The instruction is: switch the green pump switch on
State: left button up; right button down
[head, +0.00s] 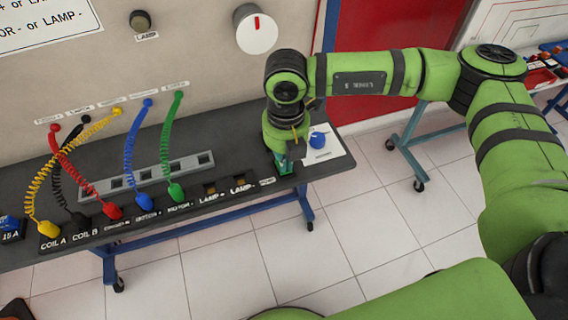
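The green pump switch (284,170) sits near the right end of the dark bench's front edge, beside a small label. My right gripper (287,158) points down right over it and covers most of it, so the switch's position is hidden. The fingertips are at or just above the switch; I cannot tell whether they touch it. They are small and partly hidden, so I cannot tell whether the gripper is open or shut. My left gripper is not in view.
A blue knob (317,140) on a white plate stands just right of the gripper. Coiled red, black, yellow, blue and green leads rise from the bench (230,140) at left. A white dial (257,32) is on the wall panel behind. Tiled floor is clear in front.

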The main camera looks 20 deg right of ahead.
jog(key=shift+f+b, duration=0.5)
jog(key=shift+s, duration=0.1)
notch_tip(320, 180, up, 2)
jog(key=shift+p, duration=0.5)
jog(key=shift+r+p, duration=1.05)
jog(key=shift+r, duration=1.5)
